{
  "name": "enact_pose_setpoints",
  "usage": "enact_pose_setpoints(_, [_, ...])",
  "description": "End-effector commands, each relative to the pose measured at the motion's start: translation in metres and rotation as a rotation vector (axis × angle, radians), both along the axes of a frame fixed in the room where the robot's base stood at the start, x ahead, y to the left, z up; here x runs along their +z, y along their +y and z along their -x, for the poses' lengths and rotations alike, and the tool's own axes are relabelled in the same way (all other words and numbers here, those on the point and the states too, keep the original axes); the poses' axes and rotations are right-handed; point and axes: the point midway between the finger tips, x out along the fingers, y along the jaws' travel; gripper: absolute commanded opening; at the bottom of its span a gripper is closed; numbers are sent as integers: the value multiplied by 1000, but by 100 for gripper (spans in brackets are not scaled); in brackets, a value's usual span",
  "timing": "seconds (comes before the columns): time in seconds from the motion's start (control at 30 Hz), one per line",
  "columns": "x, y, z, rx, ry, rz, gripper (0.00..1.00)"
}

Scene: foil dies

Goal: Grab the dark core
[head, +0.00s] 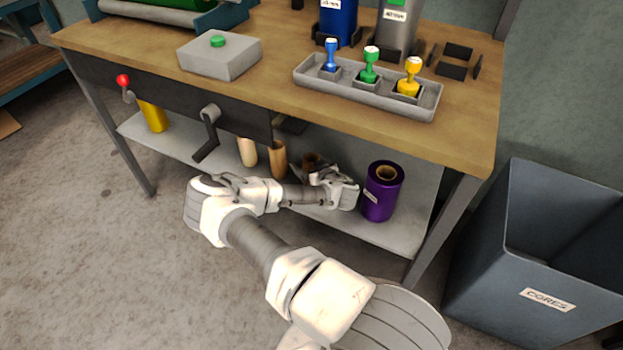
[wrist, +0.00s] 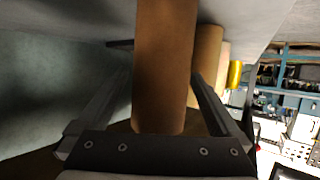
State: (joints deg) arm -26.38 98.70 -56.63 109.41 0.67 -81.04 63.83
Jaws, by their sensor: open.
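The dark core (head: 312,158), a dark brown tube, stands on the lower shelf of the bench, mostly hidden behind my arm in the head view. In the wrist view the dark core (wrist: 165,60) is large and lies between the two fingers of my gripper (wrist: 161,82). The fingers are open, one on each side, with a visible gap to the core on the left; contact on the right is hard to tell. In the head view my gripper (head: 322,174) is at the shelf, partly hidden by my wrist.
A tan core (head: 278,160) and a cream core (head: 247,152) stand left of it, with a yellow roll (head: 153,116) farther left. A purple roll (head: 382,191) stands close on the right. The bench top (head: 270,95) is above. A CORES bin (head: 505,255) stands right.

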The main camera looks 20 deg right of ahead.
Motion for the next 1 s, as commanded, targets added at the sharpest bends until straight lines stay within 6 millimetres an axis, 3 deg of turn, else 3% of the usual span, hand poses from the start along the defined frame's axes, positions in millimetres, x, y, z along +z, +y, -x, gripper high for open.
enact_pose_setpoints(0.1, [-5, 0, -10, 1, 0, 1, 100])
enact_pose_setpoints(0.37, [-4, 0, -11, -1, 0, 0, 98])
enact_pose_setpoints(0.83, [-4, 0, -11, 0, 0, 0, 14])
enact_pose_setpoints(0.87, [-4, 0, -11, 0, 1, 0, 10])
enact_pose_setpoints(1.0, [-4, 0, -11, -1, 0, 0, 10])
